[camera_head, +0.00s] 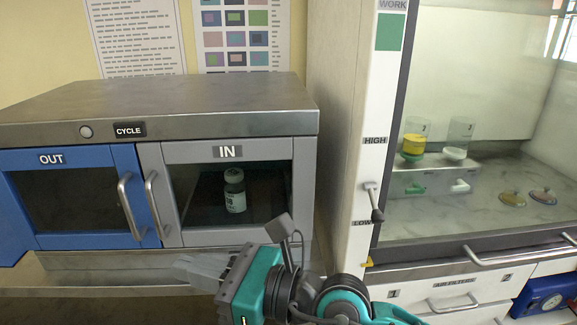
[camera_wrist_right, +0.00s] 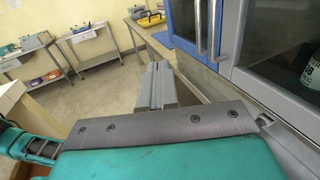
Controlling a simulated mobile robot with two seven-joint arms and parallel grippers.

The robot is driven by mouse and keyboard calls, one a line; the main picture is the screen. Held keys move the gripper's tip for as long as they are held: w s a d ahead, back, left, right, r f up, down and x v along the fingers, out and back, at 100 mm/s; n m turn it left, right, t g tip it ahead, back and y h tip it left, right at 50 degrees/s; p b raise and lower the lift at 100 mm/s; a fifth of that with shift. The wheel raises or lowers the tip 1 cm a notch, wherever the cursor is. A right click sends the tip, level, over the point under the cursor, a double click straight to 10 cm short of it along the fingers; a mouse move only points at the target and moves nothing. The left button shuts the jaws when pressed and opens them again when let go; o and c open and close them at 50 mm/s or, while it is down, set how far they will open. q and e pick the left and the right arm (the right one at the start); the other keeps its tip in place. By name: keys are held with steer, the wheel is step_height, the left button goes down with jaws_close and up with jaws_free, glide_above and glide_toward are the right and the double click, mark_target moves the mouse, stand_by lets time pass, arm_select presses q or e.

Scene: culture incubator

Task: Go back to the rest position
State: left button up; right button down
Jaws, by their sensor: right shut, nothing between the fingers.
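My right gripper (camera_head: 193,270) is shut and empty, in front of the incubator just below its IN door. In the right wrist view its closed fingers (camera_wrist_right: 157,88) point away into the room, with nothing between them. The incubator (camera_head: 160,105) is a metal cabinet with a blue OUT door (camera_head: 70,158) and a grey IN door (camera_head: 225,152). Both doors look closed. A white-labelled bottle (camera_head: 235,190) stands upright behind the IN window; it also shows at the edge of the right wrist view (camera_wrist_right: 309,66). My left gripper is not in view.
A fume hood (camera_head: 490,120) stands to the right, with yellow and white containers inside. Its white post (camera_head: 365,150) is close to my right arm. In the right wrist view, side tables (camera_wrist_right: 95,55) stand across an open floor (camera_wrist_right: 85,105).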

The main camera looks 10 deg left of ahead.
steer(key=w+d+f+m+t+h, duration=0.35)
steer(key=d+m+t, duration=0.45)
steer(key=m, duration=0.8)
steer(key=w+d+f+m+t+h, duration=0.3)
steer(key=w+d+f+m+t, duration=0.35)
steer(key=m, duration=0.95)
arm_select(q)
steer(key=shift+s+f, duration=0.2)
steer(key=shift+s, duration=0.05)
arm_select(e)
steer(key=s+d+f+m+g+h, duration=0.2)
steer(key=s+d+f+m+h, duration=0.2)
steer(key=s+d+f+m, duration=0.3)
steer(key=s+d+f+m+g+h, duration=0.3)
steer(key=s+d+f+m+h, duration=0.2)
steer(key=d+f+m, duration=0.6)
steer(key=s+d+f, duration=0.2)
steer(key=d+f, duration=0.1)
steer(key=shift+s+d, duration=0.15)
steer(key=shift+s, duration=0.1)
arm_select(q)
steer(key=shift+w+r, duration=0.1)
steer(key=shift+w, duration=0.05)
arm_select(e)
steer(key=shift+h, duration=0.25)
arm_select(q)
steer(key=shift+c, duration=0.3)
